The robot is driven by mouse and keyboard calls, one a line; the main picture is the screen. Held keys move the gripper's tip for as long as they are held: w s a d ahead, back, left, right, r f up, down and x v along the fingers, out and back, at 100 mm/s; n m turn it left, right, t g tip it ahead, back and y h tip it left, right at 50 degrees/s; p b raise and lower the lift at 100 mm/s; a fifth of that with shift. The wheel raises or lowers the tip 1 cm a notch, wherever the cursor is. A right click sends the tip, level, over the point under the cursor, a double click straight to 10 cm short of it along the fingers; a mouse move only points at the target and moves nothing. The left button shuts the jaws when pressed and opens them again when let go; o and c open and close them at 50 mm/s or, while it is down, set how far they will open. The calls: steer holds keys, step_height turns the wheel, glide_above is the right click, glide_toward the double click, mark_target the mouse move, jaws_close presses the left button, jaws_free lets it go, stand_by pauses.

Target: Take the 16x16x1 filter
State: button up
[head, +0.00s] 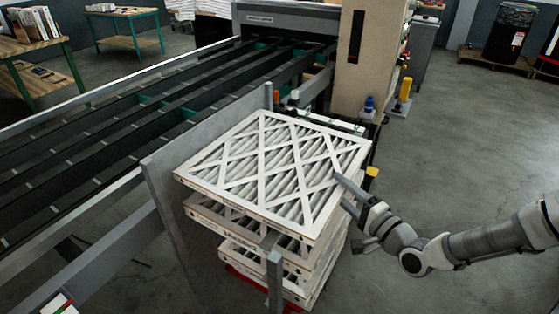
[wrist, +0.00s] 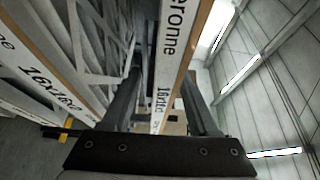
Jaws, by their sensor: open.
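A stack of white-framed filters stands beside the conveyor in the head view. The top filter (head: 285,165) lies flat, with a lattice over pleated grey media. My gripper (head: 342,190) is at its right edge, with its two fingers apart. In the wrist view my gripper (wrist: 160,76) is open, and a white filter edge (wrist: 180,50) lies between the fingers. Its print ends in "eronne" and a small size mark that looks like 16x16x1. Another filter edge (wrist: 45,80) at the left bears larger, partly legible size print. Contact with the fingers cannot be told.
Lower filters (head: 262,240) sit offset under the top one. Grey upright posts (head: 275,280) stand close to the stack. The conveyor (head: 120,120) fills the left, and a beige machine cabinet (head: 365,60) stands behind.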

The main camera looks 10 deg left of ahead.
mark_target(331, 180)
steer(key=x, duration=0.4)
steer(key=shift+w+r, duration=0.1)
steer(key=shift+r, duration=0.05)
jaws_close()
